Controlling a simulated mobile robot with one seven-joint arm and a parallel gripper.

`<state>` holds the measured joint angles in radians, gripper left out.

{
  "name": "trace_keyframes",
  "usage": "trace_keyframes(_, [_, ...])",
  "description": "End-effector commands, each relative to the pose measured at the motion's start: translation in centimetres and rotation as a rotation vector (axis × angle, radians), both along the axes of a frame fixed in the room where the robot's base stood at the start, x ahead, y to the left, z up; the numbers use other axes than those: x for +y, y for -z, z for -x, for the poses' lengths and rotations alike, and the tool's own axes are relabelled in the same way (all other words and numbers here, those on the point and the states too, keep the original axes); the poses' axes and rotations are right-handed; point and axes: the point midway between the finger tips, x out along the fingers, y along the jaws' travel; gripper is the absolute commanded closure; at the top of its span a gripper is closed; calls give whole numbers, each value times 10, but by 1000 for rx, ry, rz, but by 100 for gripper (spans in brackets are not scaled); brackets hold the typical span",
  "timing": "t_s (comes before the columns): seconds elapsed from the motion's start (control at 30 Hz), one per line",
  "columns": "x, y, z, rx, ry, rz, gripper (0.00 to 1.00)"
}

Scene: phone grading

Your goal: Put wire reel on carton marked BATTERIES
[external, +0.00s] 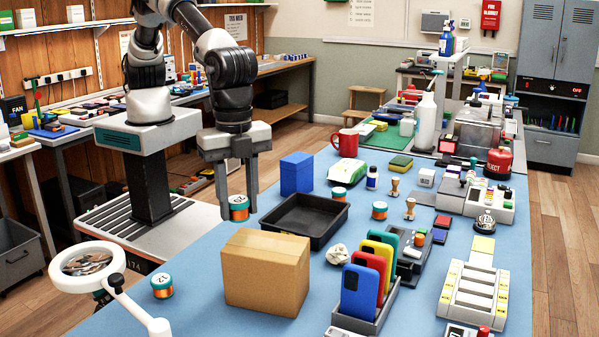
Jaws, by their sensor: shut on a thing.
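My gripper (238,205) points down and is shut on a small wire reel (239,210), with orange sides, teal edges and a pale numbered top. It holds the reel just left of the black tray and behind the brown carton (265,275). The carton is closed; I can read no BATTERIES marking on its visible faces. Similar reels stand on the blue mat: one (162,287) left of the carton, one (339,195) behind the tray, and one (380,211) right of it.
The empty black tray (318,232) lies right behind the carton. A blue box (296,173) stands behind the tray. A magnifier lamp (88,262) is at front left. A rack of colored phones (368,312) stands right of the carton. The carton top is clear.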

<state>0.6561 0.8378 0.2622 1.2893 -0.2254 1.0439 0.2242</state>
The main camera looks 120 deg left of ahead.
Motion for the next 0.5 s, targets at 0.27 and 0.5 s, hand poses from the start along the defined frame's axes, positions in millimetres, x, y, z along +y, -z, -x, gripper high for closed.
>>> trace_keyframes(0.27, [1, 31, 1, 2, -1, -2, 86])
trace_keyframes(0.5, [0, 41, 0, -1, 0, 0, 86])
